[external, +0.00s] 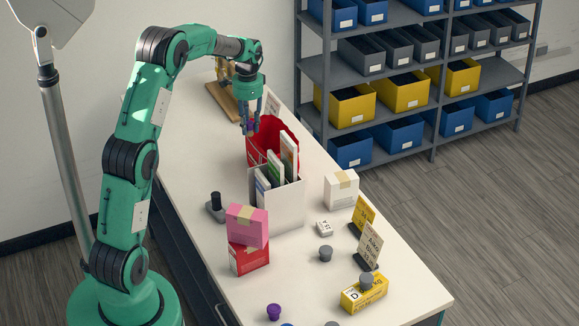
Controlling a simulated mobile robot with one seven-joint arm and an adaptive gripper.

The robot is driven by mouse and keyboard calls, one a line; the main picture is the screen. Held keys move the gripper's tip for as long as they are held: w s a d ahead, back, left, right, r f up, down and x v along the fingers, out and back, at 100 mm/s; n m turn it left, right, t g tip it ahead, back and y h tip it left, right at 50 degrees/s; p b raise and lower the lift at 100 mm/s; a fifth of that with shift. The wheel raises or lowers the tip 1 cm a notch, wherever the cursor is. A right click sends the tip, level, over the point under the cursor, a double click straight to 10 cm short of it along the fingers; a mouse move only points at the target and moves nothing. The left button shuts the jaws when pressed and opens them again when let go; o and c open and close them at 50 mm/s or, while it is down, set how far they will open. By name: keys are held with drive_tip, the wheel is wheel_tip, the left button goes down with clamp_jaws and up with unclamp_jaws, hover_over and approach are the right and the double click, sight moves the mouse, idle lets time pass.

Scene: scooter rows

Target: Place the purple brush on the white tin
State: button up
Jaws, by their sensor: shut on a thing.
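My gripper (250,129) points down above the red bin (286,127), at the far part of the table. Its fingers are shut on a slim, purplish thing (251,118), which looks like the purple brush; the fingers hide most of it. I cannot tell for certain which thing is the white tin. A small white block with dark marks (324,228) lies near the table's middle. A white box with tan tape (341,190) stands at the right edge, well apart from my gripper.
A white holder (279,212) with upright books stands in front of the red bin. A pink box (247,226) sits on a red box (249,258). Small signs (369,246), a yellow box (364,293) and a purple knob-like piece (273,312) are nearer the front.

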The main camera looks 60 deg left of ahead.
drive_tip(key=d+m+b, duration=0.1)
drive_tip(key=d+m, duration=0.1)
drive_tip(key=d, duration=0.3)
drive_tip(key=w+d+m+b, duration=0.1)
drive_tip(key=d+m, duration=0.1)
drive_tip(key=d, duration=0.3)
drive_tip(key=w+d+m+b, duration=0.1)
drive_tip(key=d+m, duration=0.2)
drive_tip(key=d, duration=0.3)
drive_tip(key=shift+w+b, duration=0.15)
drive_tip(key=shift+b, duration=0.25)
drive_tip(key=s+d+m+b, duration=0.2)
drive_tip(key=d+m+b, duration=0.35)
drive_tip(key=d, duration=0.95)
wheel_tip(320, 180, down, 21)
drive_tip(key=m+p, duration=0.1)
drive_tip(key=m, duration=0.1)
drive_tip(key=shift+p, duration=0.35)
drive_tip(key=shift+s+r, duration=0.1)
hover_over(325, 225)
drive_tip(key=shift+f, duration=0.75)
drive_tip(key=shift+s, duration=0.1)
drive_tip(key=shift+f, duration=1.75)
drive_tip(key=shift+f, duration=0.15)
